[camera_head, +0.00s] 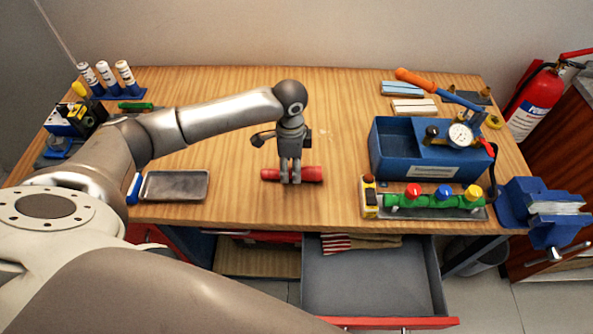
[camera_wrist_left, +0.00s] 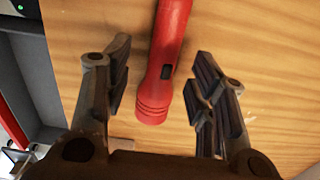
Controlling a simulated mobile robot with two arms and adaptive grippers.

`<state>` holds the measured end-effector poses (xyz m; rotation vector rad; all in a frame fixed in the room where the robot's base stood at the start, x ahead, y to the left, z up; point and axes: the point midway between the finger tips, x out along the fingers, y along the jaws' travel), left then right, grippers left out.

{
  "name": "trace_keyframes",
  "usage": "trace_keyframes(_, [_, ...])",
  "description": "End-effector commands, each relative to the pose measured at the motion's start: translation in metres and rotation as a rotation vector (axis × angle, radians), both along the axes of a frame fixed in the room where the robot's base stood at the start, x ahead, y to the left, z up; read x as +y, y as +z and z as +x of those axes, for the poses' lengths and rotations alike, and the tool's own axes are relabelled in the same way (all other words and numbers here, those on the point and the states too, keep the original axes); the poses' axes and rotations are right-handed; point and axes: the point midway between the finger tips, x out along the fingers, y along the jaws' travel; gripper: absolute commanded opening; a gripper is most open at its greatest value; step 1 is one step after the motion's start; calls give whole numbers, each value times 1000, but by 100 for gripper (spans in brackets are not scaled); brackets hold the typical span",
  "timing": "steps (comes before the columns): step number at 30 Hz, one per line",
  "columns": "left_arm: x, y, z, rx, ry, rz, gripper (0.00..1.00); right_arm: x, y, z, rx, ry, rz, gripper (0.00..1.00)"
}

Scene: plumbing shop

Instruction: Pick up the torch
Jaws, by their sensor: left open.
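The torch (camera_head: 307,174) is red and lies on its side on the wooden workbench, near the middle of the front edge. My left gripper (camera_head: 290,180) points down over the torch and hides part of it. In the left wrist view the torch (camera_wrist_left: 165,60) lies between the two open fingers of my left gripper (camera_wrist_left: 158,95), with a gap on each side. A small dark switch shows on its barrel, and one end runs out of the top of the picture. My right gripper is not in view.
A blue toolbox (camera_head: 400,165) with a gauge stands to the right, behind a green manifold (camera_head: 435,199) with coloured knobs. A grey tray (camera_head: 175,186) lies to the left. A vise (camera_head: 545,208) is at the right corner. An open drawer (camera_head: 370,285) juts out below the bench front.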

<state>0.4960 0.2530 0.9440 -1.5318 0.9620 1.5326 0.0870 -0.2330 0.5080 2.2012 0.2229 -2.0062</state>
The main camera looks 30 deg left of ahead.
Motion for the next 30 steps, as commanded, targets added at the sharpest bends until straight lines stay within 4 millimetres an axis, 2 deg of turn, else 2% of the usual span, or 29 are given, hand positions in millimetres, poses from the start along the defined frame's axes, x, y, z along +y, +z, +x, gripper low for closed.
trace_keyframes(2, [2,-9,2,3,2,2,51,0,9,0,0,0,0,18])
trace_keyframes(7, [1,-30,2,1,0,0,51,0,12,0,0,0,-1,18])
trace_keyframes(15, [2,-34,2,-2,-1,1,51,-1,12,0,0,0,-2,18])
trace_keyframes(27, [2,-34,2,-1,0,0,1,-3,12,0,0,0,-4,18])
trace_keyframes(30, [2,-34,3,-2,0,0,0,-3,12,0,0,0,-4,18])
